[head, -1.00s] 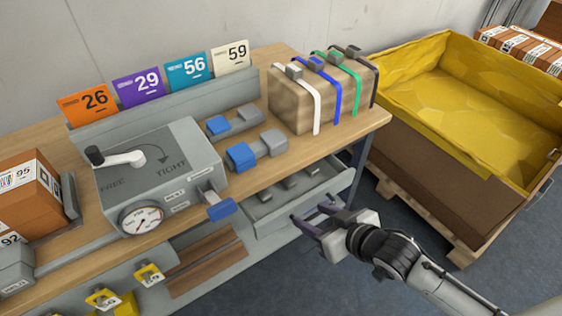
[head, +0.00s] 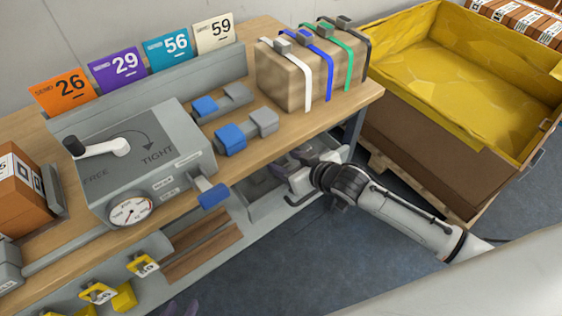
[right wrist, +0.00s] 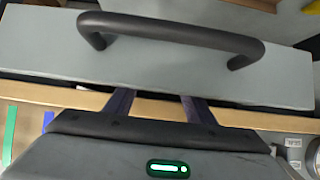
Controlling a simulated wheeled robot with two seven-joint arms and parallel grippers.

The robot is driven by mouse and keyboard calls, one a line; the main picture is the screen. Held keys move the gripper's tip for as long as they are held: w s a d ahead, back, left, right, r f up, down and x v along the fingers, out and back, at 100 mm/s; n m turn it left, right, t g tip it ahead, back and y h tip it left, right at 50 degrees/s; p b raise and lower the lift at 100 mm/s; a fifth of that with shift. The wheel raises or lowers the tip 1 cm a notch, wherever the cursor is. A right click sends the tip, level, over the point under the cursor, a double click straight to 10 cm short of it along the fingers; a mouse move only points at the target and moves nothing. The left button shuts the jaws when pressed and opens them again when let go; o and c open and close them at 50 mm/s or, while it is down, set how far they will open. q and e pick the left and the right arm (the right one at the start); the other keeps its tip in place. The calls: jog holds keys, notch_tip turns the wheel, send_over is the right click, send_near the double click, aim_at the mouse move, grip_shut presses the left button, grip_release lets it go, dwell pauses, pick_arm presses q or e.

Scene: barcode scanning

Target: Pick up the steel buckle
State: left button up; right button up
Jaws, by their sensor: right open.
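The open grey drawer (head: 262,212) under the bench top is where small metal pieces lay in the earlier head view. No steel buckle can be made out clearly now; my right gripper and the bench edge cover much of the drawer. My right gripper (head: 284,164) is at the drawer, below the bench edge, its jaws open. In the right wrist view its two dark fingers (right wrist: 158,106) are apart and run out of sight behind the drawer front (right wrist: 180,72). Purple tips of my left gripper (head: 180,308) just show at the bottom edge.
The dark drawer handle (right wrist: 170,32) is close to my right gripper. A strapped cardboard box (head: 285,85) stands above on the bench. The grey tension device (head: 150,165) is left, its blue-tipped lever (head: 212,196) sticking out. The yellow-lined crate (head: 450,180) stands right.

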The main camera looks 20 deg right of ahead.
jog(key=shift+w+a+f, duration=0.15)
jog(key=shift+w+f, duration=0.15)
jog(key=shift+w, duration=0.1)
jog(key=c, duration=1.2)
jog(key=shift+o, duration=0.2)
jog(key=shift+r, duration=0.1)
